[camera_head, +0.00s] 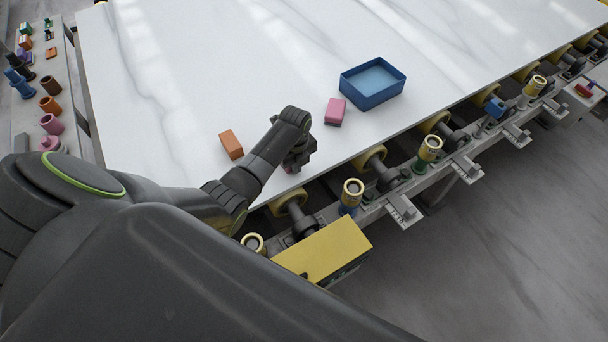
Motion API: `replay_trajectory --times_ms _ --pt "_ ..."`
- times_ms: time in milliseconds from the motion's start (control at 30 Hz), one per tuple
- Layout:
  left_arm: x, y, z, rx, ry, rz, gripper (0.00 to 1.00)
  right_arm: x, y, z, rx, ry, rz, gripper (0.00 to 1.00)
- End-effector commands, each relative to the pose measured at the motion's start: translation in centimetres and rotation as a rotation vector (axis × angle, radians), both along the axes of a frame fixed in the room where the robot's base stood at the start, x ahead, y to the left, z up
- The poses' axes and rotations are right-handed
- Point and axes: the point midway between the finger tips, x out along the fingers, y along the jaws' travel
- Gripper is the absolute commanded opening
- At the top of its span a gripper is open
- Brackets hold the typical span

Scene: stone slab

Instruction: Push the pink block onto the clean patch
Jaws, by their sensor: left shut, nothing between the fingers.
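The pink block (336,108) lies on the white stone slab (220,60), near its front edge. Its lower side is dark grey. My left gripper (297,163) is shut and empty, low over the slab near the front edge, to the left of the pink block and nearer to me, with a gap between them. Its fingertips are partly hidden by my wrist. I cannot make out a distinct clean patch; the slab shows only grey veins and bright reflections. My right gripper is not in view.
A blue open tray (347,90) stands just right of the pink block. An orange block (231,145) lies left of my left gripper. Rollers and posts (428,152) line the slab's front edge. A side bench (72,90) at the left holds several coloured items. The slab's middle is clear.

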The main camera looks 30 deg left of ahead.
Motion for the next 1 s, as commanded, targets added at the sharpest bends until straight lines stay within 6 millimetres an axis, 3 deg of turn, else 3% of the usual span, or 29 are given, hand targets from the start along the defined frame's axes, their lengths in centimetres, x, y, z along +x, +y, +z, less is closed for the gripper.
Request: replay_trajectory --times_ms 33,200,400,600,1000 --pt "0.8 1.7 -0.2 0.008 -0.001 0.004 0.0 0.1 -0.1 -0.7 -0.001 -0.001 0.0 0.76" --pt "3.2 6.3 -0.6 0.006 -0.003 0.005 0.0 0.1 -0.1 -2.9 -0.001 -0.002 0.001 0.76" --pt "5.0 9.8 -0.5 0.004 -0.002 0.002 0.0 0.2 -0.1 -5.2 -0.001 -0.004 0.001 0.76" --pt "5.8 11.3 -0.1 0.002 -0.001 0.001 0.0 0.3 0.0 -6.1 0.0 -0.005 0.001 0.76" --pt "5.8 11.4 0.1 0.0 0.0 0.001 0.0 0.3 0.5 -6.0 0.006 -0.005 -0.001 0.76"
